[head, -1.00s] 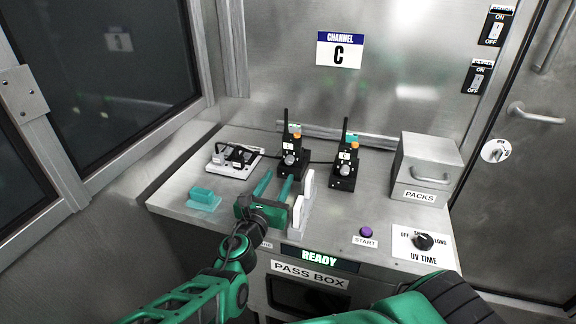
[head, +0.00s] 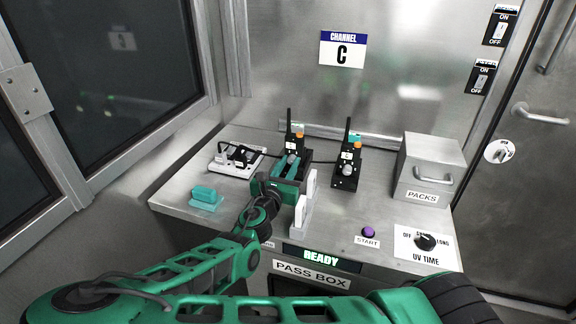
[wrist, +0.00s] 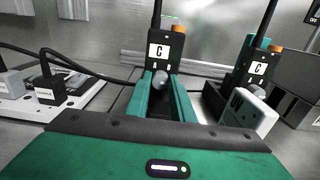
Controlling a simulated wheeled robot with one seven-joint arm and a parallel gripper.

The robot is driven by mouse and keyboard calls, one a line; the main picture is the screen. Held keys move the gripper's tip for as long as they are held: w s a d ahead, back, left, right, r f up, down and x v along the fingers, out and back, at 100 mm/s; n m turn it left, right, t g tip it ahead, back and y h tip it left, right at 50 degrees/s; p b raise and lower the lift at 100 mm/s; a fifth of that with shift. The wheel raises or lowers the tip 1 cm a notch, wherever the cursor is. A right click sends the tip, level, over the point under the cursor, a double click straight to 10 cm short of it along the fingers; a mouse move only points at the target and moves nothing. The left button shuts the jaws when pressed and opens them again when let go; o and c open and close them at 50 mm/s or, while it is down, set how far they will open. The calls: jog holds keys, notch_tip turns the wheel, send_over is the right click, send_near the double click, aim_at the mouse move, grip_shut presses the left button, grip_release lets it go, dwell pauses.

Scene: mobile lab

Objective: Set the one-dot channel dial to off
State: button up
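Two black radios with "C" labels stand on the steel counter, a left radio (head: 297,140) and a right radio (head: 346,165). Each has a grey round dial: the left dial (wrist: 159,80) and the right dial (head: 347,170). The dot marks are too small to read, so I cannot tell which has one dot. My gripper (head: 287,164) is at the left radio. In the wrist view, my gripper's (wrist: 160,85) two green fingers lie either side of the left dial, close to it. Whether they touch it is unclear.
A white upright holder (head: 306,203) stands close to the right of my gripper. A white plate with black plugs (head: 236,157) and a teal block (head: 206,198) lie to the left. The PACKS box (head: 431,167), START button (head: 368,232) and UV TIME dial (head: 425,242) are to the right.

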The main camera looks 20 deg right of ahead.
grip_shut()
jog(key=shift+n, duration=0.4)
jog(key=n, duration=0.2)
jog(key=shift+n, duration=0.4)
jog(key=n, duration=0.4)
jog(key=shift+n, duration=0.3)
jog(key=n, duration=0.4)
jog(key=shift+w+a+f, duration=0.1)
jog(key=shift+a+f+n, duration=0.1)
jog(key=shift+n, duration=2.3)
